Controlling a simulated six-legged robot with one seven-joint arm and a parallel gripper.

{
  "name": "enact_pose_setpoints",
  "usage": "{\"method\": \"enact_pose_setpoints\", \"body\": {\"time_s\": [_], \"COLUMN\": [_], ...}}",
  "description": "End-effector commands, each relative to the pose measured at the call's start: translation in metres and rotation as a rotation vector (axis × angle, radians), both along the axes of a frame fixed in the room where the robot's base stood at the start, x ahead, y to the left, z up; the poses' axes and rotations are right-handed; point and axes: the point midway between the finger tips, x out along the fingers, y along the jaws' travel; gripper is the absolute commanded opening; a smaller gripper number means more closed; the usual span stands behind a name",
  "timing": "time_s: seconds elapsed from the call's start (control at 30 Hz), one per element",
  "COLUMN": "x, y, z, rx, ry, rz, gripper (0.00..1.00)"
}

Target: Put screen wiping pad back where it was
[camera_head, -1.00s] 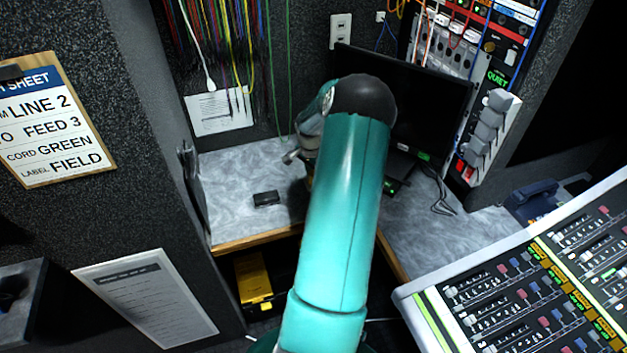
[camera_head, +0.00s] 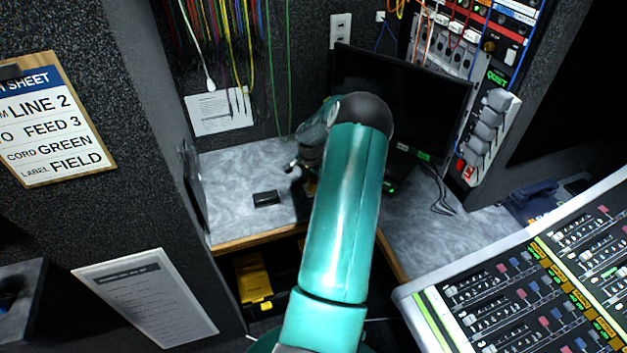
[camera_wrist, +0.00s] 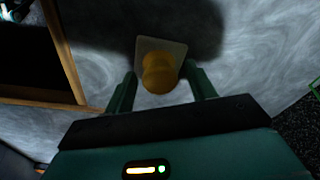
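In the wrist view a yellow-orange knob (camera_wrist: 160,72) stands on a pale square pad (camera_wrist: 174,46), which looks like the screen wiping pad on the grey desk top. My gripper (camera_wrist: 162,82) is open, with one green finger on each side of the knob and gaps showing between. Whether either finger touches it I cannot tell. In the head view my arm hides most of the pad; only a small brownish-yellow bit (camera_head: 311,187) shows below my wrist.
A small black box (camera_head: 265,198) lies on the desk, left of my gripper. A dark monitor (camera_head: 425,105) stands behind and right of my arm. The desk's wooden front edge (camera_head: 245,240) is near, with a yellow case (camera_head: 252,278) below. A mixing console (camera_head: 530,285) is at right.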

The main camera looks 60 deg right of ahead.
Motion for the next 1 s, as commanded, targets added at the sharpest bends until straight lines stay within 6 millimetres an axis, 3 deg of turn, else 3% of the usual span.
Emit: {"method": "enact_pose_setpoints", "body": {"time_s": [0.37,0.8,1.0], "x": [0.001,0.002,0.002], "y": [0.0,0.01,0.013], "z": [0.009,0.096,0.118], "rx": [-0.002,-0.003,0.0], "ry": [0.0,0.0,0.001], "rz": [0.0,0.0,0.001], "gripper": [0.55,0.55,0.55]}}
